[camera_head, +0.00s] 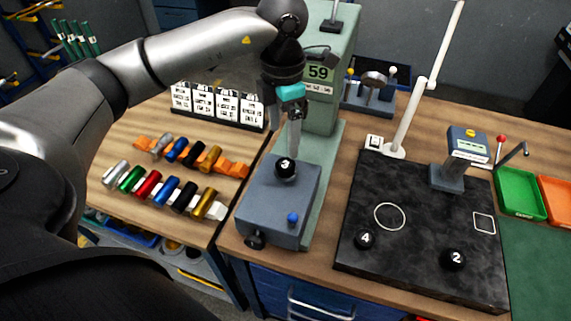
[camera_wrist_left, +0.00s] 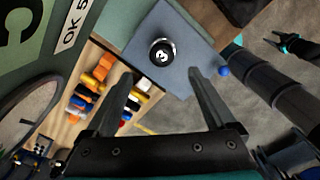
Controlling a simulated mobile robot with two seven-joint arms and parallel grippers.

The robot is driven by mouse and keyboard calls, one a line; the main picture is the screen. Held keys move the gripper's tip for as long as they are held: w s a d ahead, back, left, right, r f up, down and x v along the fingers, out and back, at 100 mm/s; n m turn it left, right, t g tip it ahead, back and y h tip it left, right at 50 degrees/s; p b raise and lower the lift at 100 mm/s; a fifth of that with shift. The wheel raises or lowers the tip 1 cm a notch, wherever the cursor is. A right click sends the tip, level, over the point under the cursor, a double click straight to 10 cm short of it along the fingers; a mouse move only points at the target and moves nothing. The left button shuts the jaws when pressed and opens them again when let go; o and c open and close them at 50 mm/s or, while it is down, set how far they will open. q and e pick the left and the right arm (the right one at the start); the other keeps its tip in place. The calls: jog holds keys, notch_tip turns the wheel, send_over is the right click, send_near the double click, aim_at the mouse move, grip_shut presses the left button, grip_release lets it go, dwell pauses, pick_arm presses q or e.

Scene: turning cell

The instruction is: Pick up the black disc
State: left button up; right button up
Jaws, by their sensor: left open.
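Several black discs show in the head view. One marked 3 (camera_head: 285,168) sits on top of a grey-blue block (camera_head: 262,208). Discs marked 4 (camera_head: 364,239) and 2 (camera_head: 453,259) lie on a dark stone plate (camera_head: 410,262). My left gripper (camera_head: 293,150) points down just above disc 3, its fingers seen nearly edge-on. In the left wrist view the gripper (camera_wrist_left: 161,75) is open and empty. Disc 3 (camera_wrist_left: 162,52) lies beyond the fingertips, roughly between their lines. A small teal-and-black shape (camera_wrist_left: 289,43) there looks like my right gripper; its jaws are unclear.
A green machine column (camera_head: 330,60) stands behind the block. Rows of coloured cylinders (camera_head: 165,190) lie to the left. A white post (camera_head: 405,130) and a grey stand (camera_head: 447,178) rise at the plate. A blue knob (camera_head: 292,217) is on the block.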

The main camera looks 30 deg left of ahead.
aim_at(286, 164)
pick_arm(q)
jog(key=shift+d+f+p, duration=0.15)
jog(key=shift+f+p, duration=0.15)
jog(key=shift+f, duration=1.7)
jog(key=shift+d+f+p, duration=0.1)
jog(key=shift+f+p, duration=0.2)
jog(key=shift+f, duration=1.65)
jog(key=shift+r, duration=0.1)
grip_shut()
